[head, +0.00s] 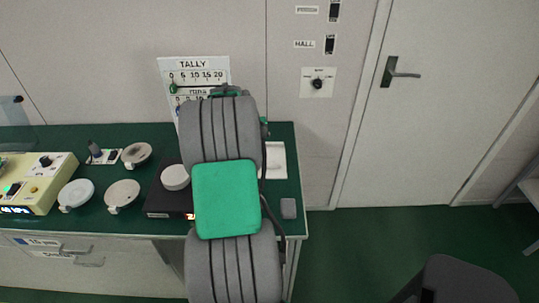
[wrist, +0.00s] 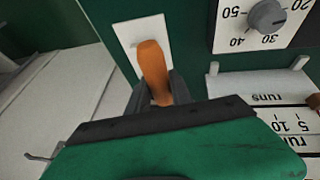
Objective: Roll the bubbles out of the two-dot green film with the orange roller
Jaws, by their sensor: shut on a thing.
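My gripper (wrist: 155,88) is shut on an orange handle-like piece (wrist: 152,62), which I take for the orange roller, in the wrist view. The piece appears over a white rectangular plate (wrist: 127,34) on a dark green surface; I cannot tell whether it touches the plate. The roller's working end is not clear. In the head view my own arm hides the gripper and the roller. I cannot make out any two-dot green film in either view.
The green bench (head: 135,228) holds round pale lidded dishes (head: 122,195), a yellow control box (head: 40,185), a dark box (head: 165,200) and a small grey block (head: 288,208). A tally board (head: 195,75) hangs behind. A chair (head: 460,283) stands right; the floor between is open.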

